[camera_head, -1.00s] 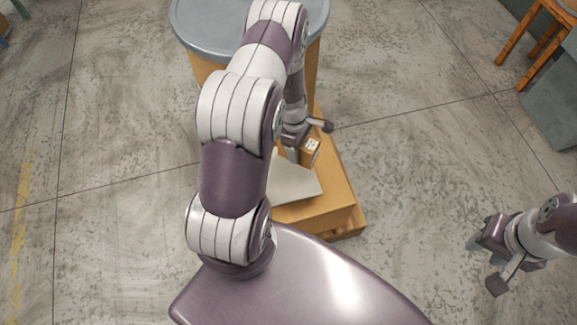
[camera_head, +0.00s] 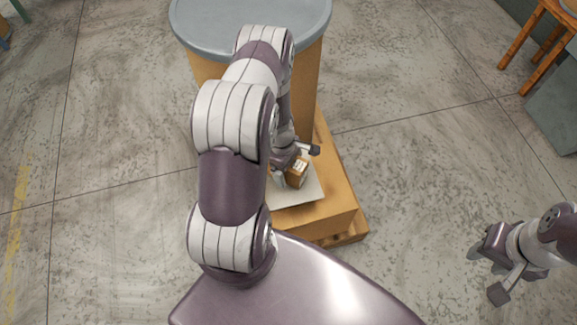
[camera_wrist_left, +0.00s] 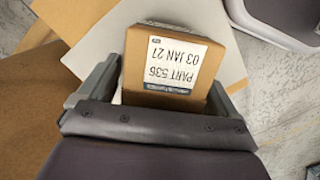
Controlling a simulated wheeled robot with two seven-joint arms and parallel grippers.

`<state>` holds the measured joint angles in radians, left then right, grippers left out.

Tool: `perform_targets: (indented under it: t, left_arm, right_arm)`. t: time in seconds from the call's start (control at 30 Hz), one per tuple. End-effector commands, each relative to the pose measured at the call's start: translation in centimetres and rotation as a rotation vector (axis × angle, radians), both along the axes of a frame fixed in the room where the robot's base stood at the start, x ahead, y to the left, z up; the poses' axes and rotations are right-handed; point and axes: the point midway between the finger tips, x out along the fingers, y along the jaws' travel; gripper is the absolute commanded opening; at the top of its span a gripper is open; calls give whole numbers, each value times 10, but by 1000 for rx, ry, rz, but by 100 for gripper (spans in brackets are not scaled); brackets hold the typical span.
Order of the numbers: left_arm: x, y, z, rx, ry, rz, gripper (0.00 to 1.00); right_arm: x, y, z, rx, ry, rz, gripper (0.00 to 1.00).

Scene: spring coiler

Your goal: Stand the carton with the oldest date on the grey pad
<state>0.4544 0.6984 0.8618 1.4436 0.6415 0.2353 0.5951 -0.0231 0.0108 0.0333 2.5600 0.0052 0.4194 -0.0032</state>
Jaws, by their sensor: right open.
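My left gripper (camera_head: 294,164) is shut on a small brown carton (camera_head: 297,173), with one finger on each side of it. In the left wrist view the carton (camera_wrist_left: 165,105) has a white label reading "PART 536" and "03 JAN 27", upside down in the picture. The carton is over the pale grey pad (camera_head: 308,192); I cannot tell whether it touches it. Part of the pad is hidden by my left arm. My right gripper (camera_head: 486,274) is open and empty, off to the right above the floor. No other dated carton is in view.
The pad lies on a brown box-like stand (camera_head: 340,200) on a wooden base. Behind it stands a round table with a grey top (camera_head: 200,30). A wooden stool (camera_head: 545,40) is at the far right.

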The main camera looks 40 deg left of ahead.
Motion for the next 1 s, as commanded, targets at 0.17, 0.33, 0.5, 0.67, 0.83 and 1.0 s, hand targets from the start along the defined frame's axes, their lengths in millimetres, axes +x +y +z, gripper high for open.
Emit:
perform_targets:
  t: [0.17,0.33,0.5,0.67,0.83,1.0]
  left_arm:
    - [0,0,0,0,0,0,92]
    - [1,1,11,1,-2,0,92]
    - [0,7,56,1,-3,0,92]
    - [0,14,96,1,-3,0,92]
    - [-1,17,119,1,-1,-2,92]
    - [9,-14,178,41,-61,-351,92]
  right_arm:
    - [0,0,0,0,0,0,43]
    - [0,0,7,0,0,0,43]
    - [0,0,25,0,0,0,43]
    - [0,0,38,0,0,0,43]
    - [0,0,44,0,0,0,43]
    - [0,0,44,0,0,0,43]
